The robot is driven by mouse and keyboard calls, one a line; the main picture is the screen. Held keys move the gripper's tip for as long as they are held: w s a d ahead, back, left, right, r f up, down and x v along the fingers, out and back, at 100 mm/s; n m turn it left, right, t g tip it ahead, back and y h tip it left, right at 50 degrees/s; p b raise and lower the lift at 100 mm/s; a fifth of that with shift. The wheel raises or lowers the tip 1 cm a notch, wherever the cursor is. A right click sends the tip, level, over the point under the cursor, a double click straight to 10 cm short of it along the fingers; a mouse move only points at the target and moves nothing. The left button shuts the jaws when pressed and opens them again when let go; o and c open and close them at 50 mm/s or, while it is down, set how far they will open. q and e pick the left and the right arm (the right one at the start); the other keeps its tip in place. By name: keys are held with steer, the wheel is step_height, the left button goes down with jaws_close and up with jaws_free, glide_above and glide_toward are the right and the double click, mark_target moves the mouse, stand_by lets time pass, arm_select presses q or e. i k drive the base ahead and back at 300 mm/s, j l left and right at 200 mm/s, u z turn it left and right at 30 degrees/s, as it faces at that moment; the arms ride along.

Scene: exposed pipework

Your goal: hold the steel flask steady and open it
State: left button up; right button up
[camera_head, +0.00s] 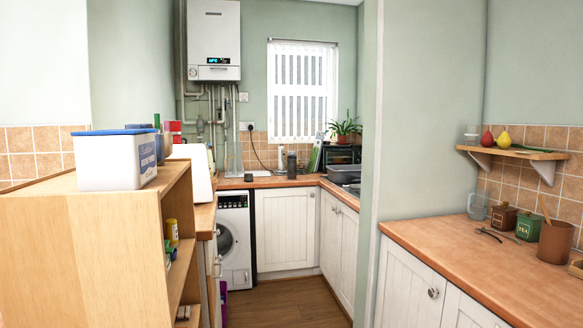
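A slim grey upright object (291,165) stands on the far counter below the window and may be the steel flask. It is too small to tell for sure, and I cannot make out its lid. A short dark cylinder (249,177) stands near the counter's front edge, to its left. Neither of my grippers shows in the head view.
A wooden shelf unit (85,245) with a blue-lidded tub (115,163) stands close on the left. A wooden worktop (470,265) with canisters and a mug runs along the right. Between them, a clear wooden floor (285,305) leads to the washing machine (235,240).

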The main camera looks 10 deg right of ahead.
mark_target(292, 159)
steer(key=i+l+z, duration=0.3)
steer(key=i, duration=0.2)
steer(key=i+l+z, duration=0.15)
steer(key=i+z, duration=0.15)
steer(key=i, duration=0.2)
steer(key=i+l+u, duration=0.1)
steer(key=i, duration=0.6)
steer(key=i+l+u, duration=0.1)
steer(key=i, duration=0.55)
steer(key=i+l+u, duration=0.1)
steer(key=i+u, duration=0.3)
steer(key=i, duration=1)
steer(key=i+j+z, duration=0.1)
steer(key=i, duration=1.3)
